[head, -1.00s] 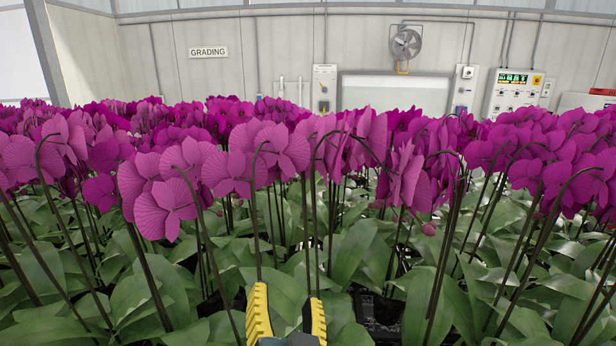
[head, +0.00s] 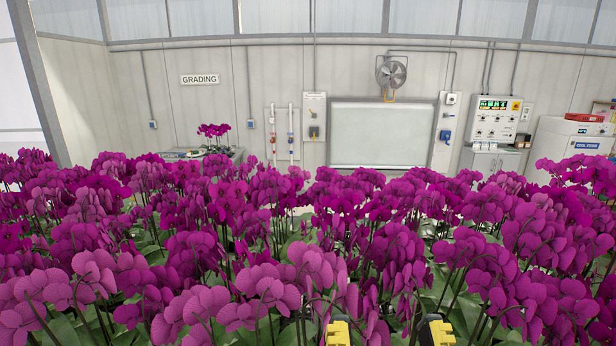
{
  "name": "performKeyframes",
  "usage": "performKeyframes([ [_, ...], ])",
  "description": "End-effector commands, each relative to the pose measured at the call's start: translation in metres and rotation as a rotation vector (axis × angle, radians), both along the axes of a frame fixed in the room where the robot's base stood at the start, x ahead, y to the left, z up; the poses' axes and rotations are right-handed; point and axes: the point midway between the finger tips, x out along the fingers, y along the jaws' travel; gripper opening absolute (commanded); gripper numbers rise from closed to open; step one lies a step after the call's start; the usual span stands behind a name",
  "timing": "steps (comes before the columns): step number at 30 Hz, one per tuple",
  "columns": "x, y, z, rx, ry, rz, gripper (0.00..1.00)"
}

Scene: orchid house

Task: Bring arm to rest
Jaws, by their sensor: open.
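My gripper (head: 387,333) shows at the bottom edge of the head view, right of the middle. Only the yellow and black tips of its two fingers are in view, set wide apart. It is open, and I see nothing held between the fingers. Purple orchid blooms (head: 270,285) stand close around and behind the fingertips. The rest of my arm is out of view.
Dense orchids fill the lower half. Behind them are a bench (head: 237,157) with a small orchid, a GRADING sign (head: 199,79), a wall fan (head: 391,73), a pale board (head: 381,137), a control panel (head: 493,117) and a white cabinet (head: 560,150). Free room shows only above the blooms.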

Motion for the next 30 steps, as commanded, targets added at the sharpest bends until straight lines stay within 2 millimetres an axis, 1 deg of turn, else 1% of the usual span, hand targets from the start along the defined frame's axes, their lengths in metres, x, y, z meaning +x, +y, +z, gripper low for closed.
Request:
performKeyframes([
  [1, 0.000, 0.000, 0.045, 0.001, 0.000, 0.000, 0.64],
  [3, 0.000, 0.000, 0.069, 0.002, 0.001, 0.001, 0.64],
  [6, 0.000, 0.000, 0.091, 0.003, 0.001, 0.001, 0.64],
  [7, 0.000, 0.000, 0.095, 0.003, 0.002, 0.001, 0.64],
  [9, 0.000, 0.000, 0.098, 0.004, 0.002, 0.001, 0.64],
  [30, 0.000, 0.000, 0.097, 0.004, 0.002, 0.001, 0.64],
])
